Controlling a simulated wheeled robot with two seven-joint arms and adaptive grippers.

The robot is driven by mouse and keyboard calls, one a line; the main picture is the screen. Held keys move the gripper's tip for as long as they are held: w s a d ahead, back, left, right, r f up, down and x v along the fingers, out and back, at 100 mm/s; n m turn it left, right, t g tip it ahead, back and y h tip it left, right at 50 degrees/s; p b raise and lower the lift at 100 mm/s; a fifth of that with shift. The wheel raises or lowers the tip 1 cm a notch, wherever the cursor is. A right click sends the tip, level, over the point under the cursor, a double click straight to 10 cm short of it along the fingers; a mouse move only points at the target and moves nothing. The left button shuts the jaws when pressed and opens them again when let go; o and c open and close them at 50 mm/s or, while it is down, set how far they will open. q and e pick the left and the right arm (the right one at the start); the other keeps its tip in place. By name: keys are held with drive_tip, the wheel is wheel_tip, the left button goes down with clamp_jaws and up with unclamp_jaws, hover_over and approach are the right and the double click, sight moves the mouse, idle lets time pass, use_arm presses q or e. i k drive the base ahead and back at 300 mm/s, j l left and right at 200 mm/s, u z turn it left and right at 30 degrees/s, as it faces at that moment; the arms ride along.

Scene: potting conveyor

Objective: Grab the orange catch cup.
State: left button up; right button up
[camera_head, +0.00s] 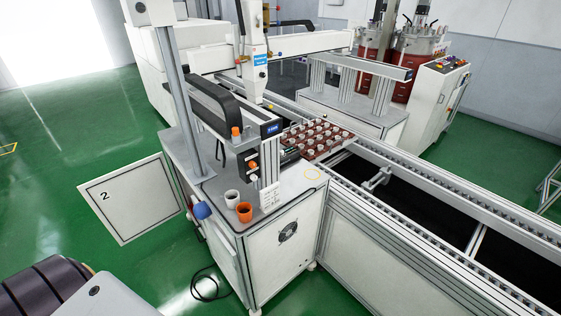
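The orange catch cup (245,212) stands upright, its open top showing, near the front corner of the grey top of the machine cabinet (285,200). A white cup (232,198) with a dark inside stands close behind it, slightly to the left. Neither of my grippers is in view, so their distance to the orange cup cannot be told.
A small white card (269,194) stands right of the cups. A conveyor (420,182) runs away to the right, with a red tray (345,139) of parts on it. A blue knob (201,211) juts from the cabinet's left side. Green floor (60,200) is open at left.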

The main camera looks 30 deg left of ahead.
sight(244, 209)
drive_tip(key=u, duration=1.25)
